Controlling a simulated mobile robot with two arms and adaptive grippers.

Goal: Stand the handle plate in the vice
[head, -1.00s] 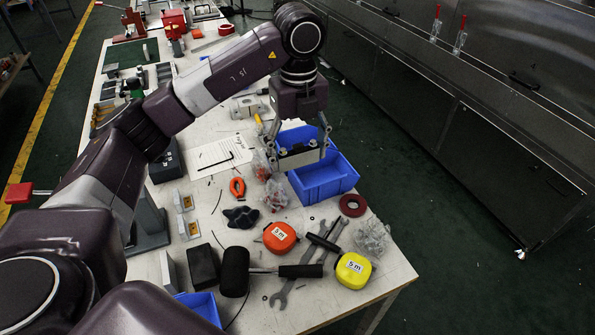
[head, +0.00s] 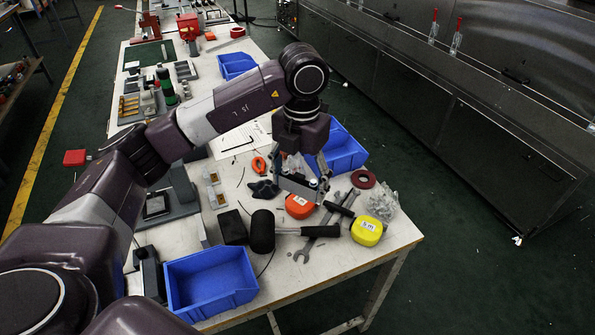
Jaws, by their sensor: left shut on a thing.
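My left gripper (head: 303,178) is shut on a grey metal plate, which I take as the handle plate (head: 297,188). It is held above the near part of the table, in front of the orange tape measure (head: 299,208) in this view. Small round fittings show on the plate. A red vice-like tool (head: 188,24) stands at the far end of the table, well away from the plate; I cannot tell for sure that it is the vice. My right gripper is not in view.
Blue bins (head: 210,281) stand at the near left corner and behind the gripper. A mallet (head: 263,232), wrenches, a yellow tape measure (head: 367,231) and a bag of clear parts (head: 382,204) crowd the near end. A dark machine (head: 480,100) stands across the aisle.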

